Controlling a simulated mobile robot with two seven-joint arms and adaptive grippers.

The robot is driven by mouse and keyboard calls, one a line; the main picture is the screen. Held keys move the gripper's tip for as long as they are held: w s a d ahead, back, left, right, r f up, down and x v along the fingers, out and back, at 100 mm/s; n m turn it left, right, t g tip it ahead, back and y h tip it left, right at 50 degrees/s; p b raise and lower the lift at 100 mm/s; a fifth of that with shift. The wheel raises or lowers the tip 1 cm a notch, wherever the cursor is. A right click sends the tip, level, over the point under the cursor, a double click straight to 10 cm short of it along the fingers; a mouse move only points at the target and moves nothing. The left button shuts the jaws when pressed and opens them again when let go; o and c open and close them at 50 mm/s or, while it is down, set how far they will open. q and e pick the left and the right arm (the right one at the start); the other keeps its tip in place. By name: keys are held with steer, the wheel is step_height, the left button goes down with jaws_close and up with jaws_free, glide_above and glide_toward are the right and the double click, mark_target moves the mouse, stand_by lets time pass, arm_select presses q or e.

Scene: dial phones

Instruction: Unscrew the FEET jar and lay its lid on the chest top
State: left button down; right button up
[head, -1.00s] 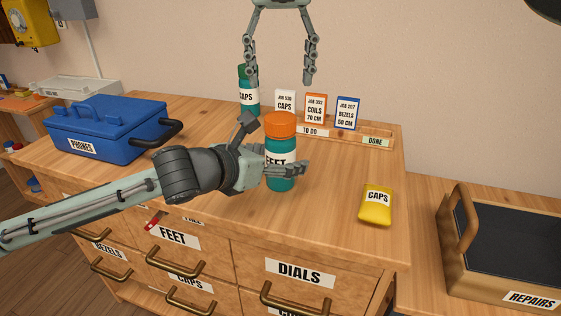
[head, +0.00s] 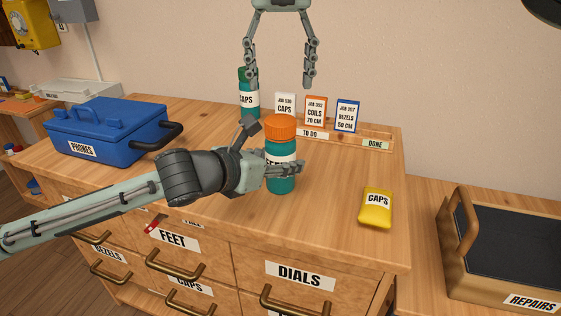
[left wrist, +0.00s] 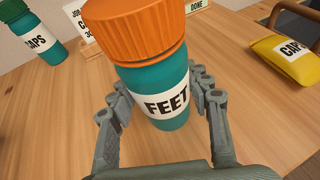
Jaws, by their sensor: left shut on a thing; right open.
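The FEET jar (head: 281,184) is teal with a white label and stands upright on the chest top (head: 330,205). Its orange ribbed lid (head: 280,127) sits on the jar's mouth; it also shows in the left wrist view (left wrist: 134,30). My left gripper (head: 270,168) is shut around the jar's body at label height, with its fingers on both sides in the left wrist view (left wrist: 160,100). My right gripper (head: 281,80) is open and empty, pointing down above the back of the chest, higher than the lid and behind it.
A teal CAPS jar (head: 248,100) stands behind, left of the job cards. A card rack (head: 365,137) lines the back. A blue PHONES box (head: 105,125) is at left, a yellow CAPS pouch (head: 376,210) at right. The front right top is mostly clear.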

mark_target(280, 120)
steer(key=m, duration=1.2)
steer(key=shift+f+m, duration=0.1)
steer(key=shift+m, duration=0.5)
step_height(280, 120, down, 8)
steer(key=shift+r, duration=0.1)
